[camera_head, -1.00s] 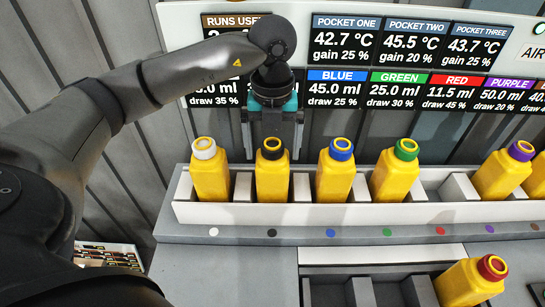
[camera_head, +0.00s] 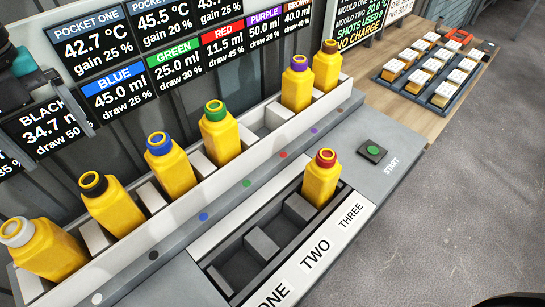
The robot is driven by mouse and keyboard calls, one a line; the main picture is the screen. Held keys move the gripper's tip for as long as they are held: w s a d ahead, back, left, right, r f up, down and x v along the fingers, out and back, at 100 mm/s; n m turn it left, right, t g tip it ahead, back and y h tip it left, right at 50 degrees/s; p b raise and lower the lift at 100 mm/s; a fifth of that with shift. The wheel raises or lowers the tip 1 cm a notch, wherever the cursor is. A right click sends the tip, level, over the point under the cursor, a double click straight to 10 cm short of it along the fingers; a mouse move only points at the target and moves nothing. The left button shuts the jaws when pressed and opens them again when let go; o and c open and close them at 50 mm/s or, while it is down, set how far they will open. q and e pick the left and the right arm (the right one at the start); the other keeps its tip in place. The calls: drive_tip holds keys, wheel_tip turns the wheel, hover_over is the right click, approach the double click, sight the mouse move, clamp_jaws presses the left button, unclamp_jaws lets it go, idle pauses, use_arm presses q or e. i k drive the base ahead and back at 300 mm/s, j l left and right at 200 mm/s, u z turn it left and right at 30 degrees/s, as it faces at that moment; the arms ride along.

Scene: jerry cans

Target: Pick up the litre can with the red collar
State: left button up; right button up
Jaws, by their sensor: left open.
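The yellow can with the red collar (camera_head: 321,180) stands upright in the pocket of the front tray (camera_head: 208,268) beside the label THREE. The pockets by ONE and TWO are empty. My left gripper (camera_head: 52,138) shows only partly at the upper left edge, in front of the display board. It is open and empty, above the black-collared can and far to the left of the red-collared can.
The long rack (camera_head: 350,98) behind holds yellow cans with white, black, blue (camera_head: 170,170), green (camera_head: 221,135), purple (camera_head: 297,85) and brown collars; its red-dot slot is empty. A START button (camera_head: 373,151) sits right of the tray. A wooden table (camera_head: 398,108) with small blocks stands farther right.

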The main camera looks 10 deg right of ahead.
sight(322, 174)
drive_tip(key=l+z, duration=0.35)
drive_tip(key=i+l+z, duration=0.2)
drive_tip(key=l+z, duration=0.15)
drive_tip(key=l, duration=0.2)
